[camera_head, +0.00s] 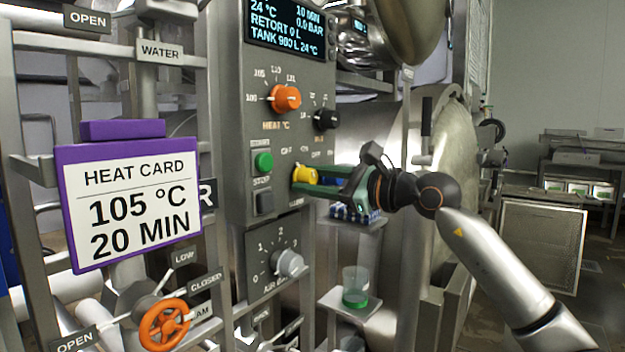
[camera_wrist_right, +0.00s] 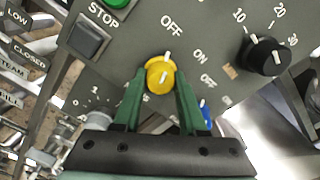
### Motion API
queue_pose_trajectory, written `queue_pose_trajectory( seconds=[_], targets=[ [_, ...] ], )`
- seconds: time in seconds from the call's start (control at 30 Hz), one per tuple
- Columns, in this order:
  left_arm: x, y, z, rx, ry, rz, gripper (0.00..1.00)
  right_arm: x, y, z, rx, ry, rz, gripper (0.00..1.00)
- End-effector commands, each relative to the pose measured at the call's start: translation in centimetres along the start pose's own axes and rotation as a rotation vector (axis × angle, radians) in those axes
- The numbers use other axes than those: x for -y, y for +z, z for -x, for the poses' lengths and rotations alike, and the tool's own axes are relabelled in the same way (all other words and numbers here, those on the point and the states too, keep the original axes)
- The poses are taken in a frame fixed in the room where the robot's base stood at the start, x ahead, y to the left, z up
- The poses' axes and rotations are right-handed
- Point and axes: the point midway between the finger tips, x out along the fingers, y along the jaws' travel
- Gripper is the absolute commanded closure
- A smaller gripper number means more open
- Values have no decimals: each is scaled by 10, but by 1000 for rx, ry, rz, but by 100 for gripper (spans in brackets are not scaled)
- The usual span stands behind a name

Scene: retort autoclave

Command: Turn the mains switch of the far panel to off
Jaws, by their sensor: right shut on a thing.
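My right gripper (camera_head: 305,182) reaches from the right to the grey control panel (camera_head: 240,130). Its green fingers are shut on a yellow knob (camera_head: 306,174), one finger on each side. In the right wrist view the yellow knob (camera_wrist_right: 160,74) sits between the fingertips (camera_wrist_right: 160,80). Its white pointer mark points up, roughly toward an OFF label. An ON label is up and right of it. The knob's own name label is hidden, so I cannot read whether it says mains. My left gripper is not in view.
Above are an orange heat knob (camera_head: 286,98), a black knob (camera_head: 326,119) and a display (camera_head: 289,24). A green start button (camera_head: 263,162) is left of the yellow knob. A blue knob (camera_wrist_right: 206,115) is close to the right finger. A purple heat card (camera_head: 130,195) hangs left.

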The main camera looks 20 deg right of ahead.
Motion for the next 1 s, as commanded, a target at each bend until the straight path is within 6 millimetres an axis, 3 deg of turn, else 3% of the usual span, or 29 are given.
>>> queue_pose_trajectory(
  seconds=[0.3,0.87,0.9,1.0],
  targets=[
    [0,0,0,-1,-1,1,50,0,-1,0,-2,1,128,100],
    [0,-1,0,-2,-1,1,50,0,-1,0,-2,1,159,100],
    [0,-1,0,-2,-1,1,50,0,-1,0,-2,1,159,56],
    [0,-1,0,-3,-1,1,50,0,0,0,-2,1,158,44]
  ],
)
